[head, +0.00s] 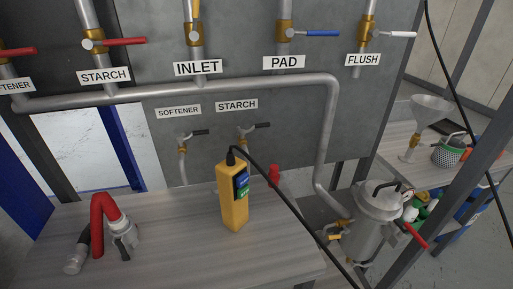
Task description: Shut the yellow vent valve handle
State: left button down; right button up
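No label reading vent is legible. A small yellow handle (333,237) shows beside the metal filter pot (372,222) at the lower right, near the foot of the grey pipe. It looks roughly level, but it is too small to tell whether its valve is open or shut. Another yellow handle (195,9) stands upright, in line with the pipe, on the brass valve above the INLET label (197,68); its top nears the picture edge. Neither of my grippers is in view.
A grey table (170,235) fills the front, carrying a yellow pendant (233,197) and a red hose piece (103,207). A black cable (300,215) crosses toward the pot. A red lever (414,236) sticks out at the pot's right. A slanted grey post (445,140) stands right.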

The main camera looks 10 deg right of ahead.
aim_at(347, 230)
jog(key=z, duration=1.2)
